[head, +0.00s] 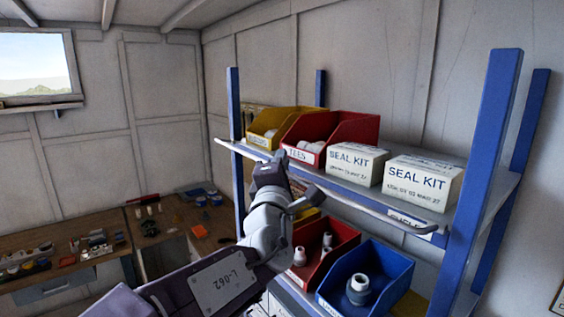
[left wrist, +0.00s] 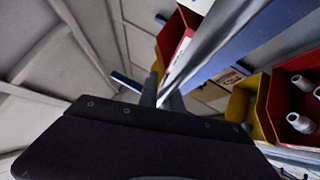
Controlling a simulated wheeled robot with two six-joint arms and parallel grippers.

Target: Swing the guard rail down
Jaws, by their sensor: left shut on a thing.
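The guard rail (head: 350,195) is a long light-grey bar across the front of the upper shelf in the head view. It slopes in the picture from upper left to lower right. In the left wrist view the rail (left wrist: 212,48) runs from the jaws toward the upper right. My left gripper (head: 270,162) is shut on the rail, toward its left end. In the left wrist view its fingers (left wrist: 162,95) meet at the rail, and the gripper body hides the lower part of the picture. My right gripper is not in view.
Blue uprights (head: 488,165) frame the rack. The upper shelf holds a yellow bin (head: 262,135), a red bin (head: 355,130) and two seal kit boxes (head: 355,165) (head: 420,182). Below are a red bin (head: 345,240) and a blue bin (head: 395,270) with fittings. A workbench (head: 60,270) stands left.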

